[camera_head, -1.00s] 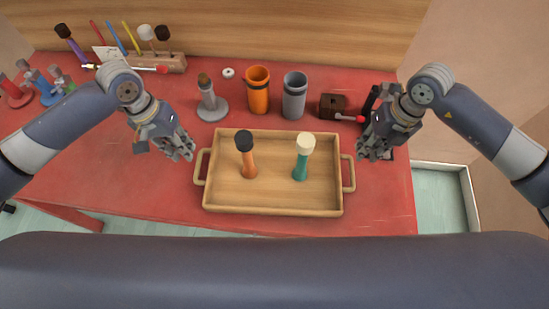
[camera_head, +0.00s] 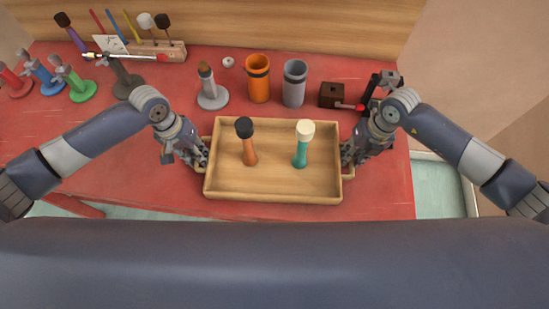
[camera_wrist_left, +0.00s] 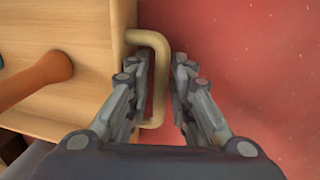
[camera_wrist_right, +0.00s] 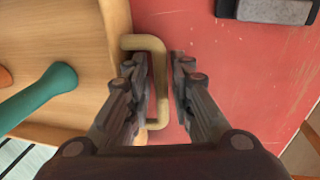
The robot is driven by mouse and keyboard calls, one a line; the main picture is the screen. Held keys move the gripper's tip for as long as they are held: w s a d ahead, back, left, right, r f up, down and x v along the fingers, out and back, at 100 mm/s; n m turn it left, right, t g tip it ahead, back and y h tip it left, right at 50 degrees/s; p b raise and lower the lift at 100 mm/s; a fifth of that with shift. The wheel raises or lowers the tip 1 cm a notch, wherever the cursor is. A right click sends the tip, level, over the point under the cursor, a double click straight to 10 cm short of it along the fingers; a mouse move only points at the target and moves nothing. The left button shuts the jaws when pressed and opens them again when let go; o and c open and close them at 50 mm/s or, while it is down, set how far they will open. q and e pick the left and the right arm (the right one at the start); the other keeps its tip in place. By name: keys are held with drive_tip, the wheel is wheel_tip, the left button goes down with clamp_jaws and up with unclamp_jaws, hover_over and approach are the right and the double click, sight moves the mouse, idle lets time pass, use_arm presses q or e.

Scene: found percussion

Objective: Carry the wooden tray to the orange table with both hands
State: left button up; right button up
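The wooden tray (camera_head: 272,196) sits on the red table, holding an orange shaker with a black top (camera_head: 248,144) and a teal one with a cream top (camera_head: 302,146). My left gripper (camera_head: 203,160) is at the tray's left handle. In the left wrist view its open fingers (camera_wrist_left: 166,80) straddle the handle bar (camera_wrist_left: 160,58). My right gripper (camera_head: 346,156) is at the right handle. In the right wrist view its open fingers (camera_wrist_right: 168,82) straddle that handle bar (camera_wrist_right: 158,62). No orange table is clearly in view.
Behind the tray stand a grey stand (camera_head: 212,94), an orange cup (camera_head: 258,80), a grey cup (camera_head: 294,84) and a dark brown block (camera_head: 332,94). Colored stands (camera_head: 74,82) and a mallet rack (camera_head: 150,50) fill the back left. The red table (camera_head: 130,172) is clear at front left.

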use_arm(q)
drive_tip(key=shift+d+f, duration=0.1)
drive_tip(key=shift+f, duration=0.35)
use_arm(e)
drive_tip(key=shift+f, duration=0.45)
use_arm(q)
clamp_jaws()
use_arm(e)
clamp_jaws()
use_arm(q)
drive_tip(key=shift+r, duration=0.15)
use_arm(e)
drive_tip(key=shift+r, duration=0.15)
